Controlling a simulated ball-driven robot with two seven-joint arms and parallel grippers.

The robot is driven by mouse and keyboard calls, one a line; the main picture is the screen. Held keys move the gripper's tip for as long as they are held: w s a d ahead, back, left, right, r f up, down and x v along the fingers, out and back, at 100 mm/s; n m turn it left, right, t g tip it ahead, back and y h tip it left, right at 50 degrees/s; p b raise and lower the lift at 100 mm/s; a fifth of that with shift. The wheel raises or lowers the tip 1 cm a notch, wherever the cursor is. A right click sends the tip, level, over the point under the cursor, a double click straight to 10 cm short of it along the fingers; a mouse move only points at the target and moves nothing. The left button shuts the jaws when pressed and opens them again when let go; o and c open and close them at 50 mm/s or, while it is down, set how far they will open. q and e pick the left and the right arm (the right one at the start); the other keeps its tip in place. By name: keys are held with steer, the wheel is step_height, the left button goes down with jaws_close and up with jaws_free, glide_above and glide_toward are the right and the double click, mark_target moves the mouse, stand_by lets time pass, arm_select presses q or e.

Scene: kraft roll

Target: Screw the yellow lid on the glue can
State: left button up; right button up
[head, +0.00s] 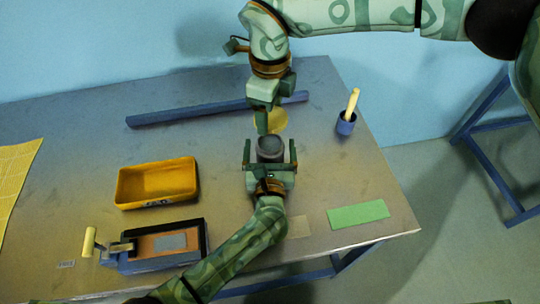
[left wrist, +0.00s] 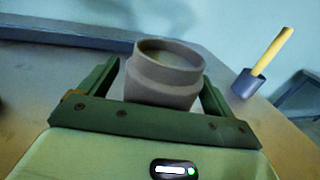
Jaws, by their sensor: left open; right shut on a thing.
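The glue can (head: 270,143) is grey and stands upright on the table, with its round top uncovered. It also fills the middle of the left wrist view (left wrist: 163,82), where its open mouth looks dull yellow inside. My left gripper (head: 270,152) is open, with one finger on each side of the can and gaps showing in the left wrist view. My right gripper (head: 263,122) comes down from above, just behind the can. It is shut on the yellow lid (head: 278,121), which is apart from the can and partly hidden by the fingers.
A long blue bar (head: 180,112) lies behind. A blue cup with a yellow-handled tool (head: 345,126) stands at the right. An orange tray (head: 157,185) and a blue device with a yellow handle (head: 155,265) are at the left. A green sheet (head: 358,214) lies front right, with bare table around it.

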arm_select(q)
steer(key=c, duration=1.5)
arm_select(e)
glide_above(269, 144)
steer(key=shift+f, duration=2.45)
steer(key=shift+f, duration=0.9)
steer(key=shift+f, duration=0.55)
